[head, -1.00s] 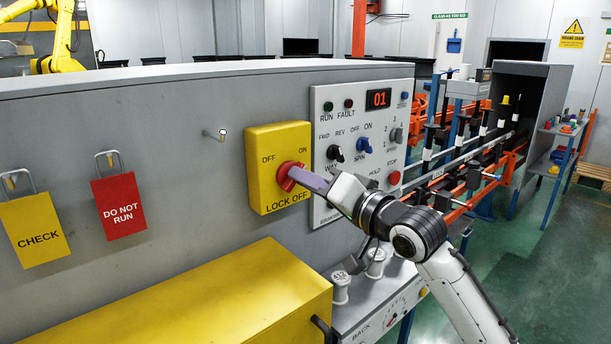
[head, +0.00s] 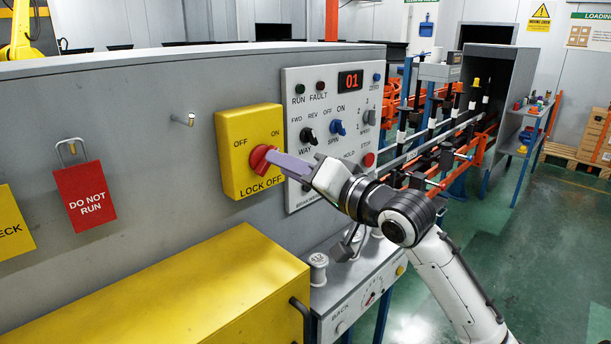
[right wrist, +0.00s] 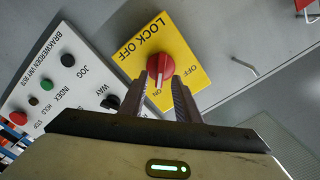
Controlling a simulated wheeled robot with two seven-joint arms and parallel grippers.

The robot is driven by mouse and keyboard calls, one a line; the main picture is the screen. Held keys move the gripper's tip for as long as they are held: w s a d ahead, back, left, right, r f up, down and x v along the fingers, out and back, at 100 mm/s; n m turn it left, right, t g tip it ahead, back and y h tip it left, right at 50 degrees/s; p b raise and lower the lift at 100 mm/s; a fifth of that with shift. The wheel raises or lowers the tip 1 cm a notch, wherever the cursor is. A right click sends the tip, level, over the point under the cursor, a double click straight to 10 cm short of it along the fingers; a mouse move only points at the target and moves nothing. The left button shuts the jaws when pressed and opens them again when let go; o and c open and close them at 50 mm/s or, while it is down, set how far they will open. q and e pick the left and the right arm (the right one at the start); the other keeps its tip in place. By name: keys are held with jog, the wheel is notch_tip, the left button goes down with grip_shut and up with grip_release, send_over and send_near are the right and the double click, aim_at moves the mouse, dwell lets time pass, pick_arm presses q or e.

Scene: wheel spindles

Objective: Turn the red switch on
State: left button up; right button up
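The red switch (head: 262,158) is a round knob on a yellow lock-off box (head: 235,185) on the grey wall. OFF is printed at its upper left and ON at its upper right. My right gripper (head: 274,160) reaches it from the right, fingertips at the knob. In the right wrist view the red knob (right wrist: 160,66) lies at the tips of the two fingers (right wrist: 164,88), which stand apart on either side of its lower part. A gap shows between them, and I cannot tell whether they touch it. The knob's exact pointing is partly hidden. My left gripper is not in view.
A white control panel (head: 333,110) with knobs and a 01 display is right of the box. A yellow cover (head: 170,300) juts out below.

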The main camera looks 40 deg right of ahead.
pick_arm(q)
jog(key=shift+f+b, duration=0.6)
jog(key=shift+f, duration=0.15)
pick_arm(e)
jog(key=s, duration=0.8)
jog(key=shift+d, duration=0.25)
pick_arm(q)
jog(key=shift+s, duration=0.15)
